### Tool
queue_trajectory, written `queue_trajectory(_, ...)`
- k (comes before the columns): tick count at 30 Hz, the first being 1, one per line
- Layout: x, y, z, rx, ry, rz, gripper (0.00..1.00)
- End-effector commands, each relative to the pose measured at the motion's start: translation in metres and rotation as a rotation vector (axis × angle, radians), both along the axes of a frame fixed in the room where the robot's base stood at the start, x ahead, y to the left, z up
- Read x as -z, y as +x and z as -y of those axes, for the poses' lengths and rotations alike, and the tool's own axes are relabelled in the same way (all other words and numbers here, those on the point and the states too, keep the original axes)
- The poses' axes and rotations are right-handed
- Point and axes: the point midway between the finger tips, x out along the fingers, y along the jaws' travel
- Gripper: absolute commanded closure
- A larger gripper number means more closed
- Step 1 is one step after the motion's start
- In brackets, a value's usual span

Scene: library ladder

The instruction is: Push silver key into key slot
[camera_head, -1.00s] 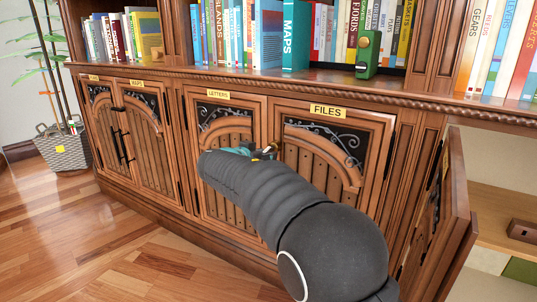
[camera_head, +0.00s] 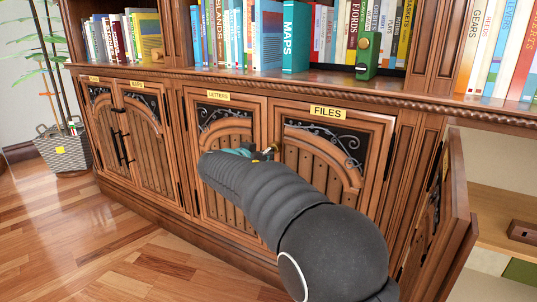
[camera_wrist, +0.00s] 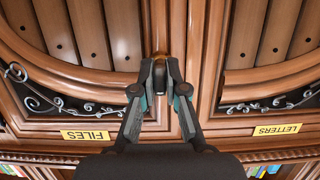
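My gripper (camera_wrist: 160,77) is at the seam between the LETTERS door (camera_head: 222,122) and the FILES door (camera_head: 337,140). In the wrist view its two fingers close in on a small grey piece, which looks like the bow of the silver key (camera_wrist: 160,73). The key's shaft and tip are hidden. A small bit of brass (camera_wrist: 160,55) shows just beyond the fingertips, by the door edge. The key slot itself is hidden behind the gripper, so I cannot tell how deep the key sits. In the head view my arm covers most of the gripper.
A cabinet door (camera_head: 440,225) stands open at the right, beside a shelf with a brown box (camera_head: 522,232). Books and a green object with a brass knob (camera_head: 367,56) stand on the ledge above. A wicker basket (camera_head: 62,150) is at far left. The wooden floor (camera_head: 120,250) is clear.

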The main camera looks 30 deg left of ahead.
Motion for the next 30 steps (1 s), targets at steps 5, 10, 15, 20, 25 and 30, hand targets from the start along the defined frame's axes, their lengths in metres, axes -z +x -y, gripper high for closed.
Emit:
queue_trajectory(5,0.0,-0.001,0.0,0.0,0.0,0.0,1.0)
queue_trajectory(10,0.001,-0.005,-0.001,0.0,-0.001,0.0,1.0)
queue_trajectory(15,0.001,-0.01,-0.001,0.0,-0.001,0.0,1.0)
queue_trajectory(20,0.002,-0.014,-0.001,0.0,-0.001,-0.001,1.0)
queue_trajectory(25,0.003,-0.018,-0.002,0.0,0.0,-0.001,1.0)
queue_trajectory(30,0.003,-0.023,-0.002,0.0,0.0,0.0,1.0)
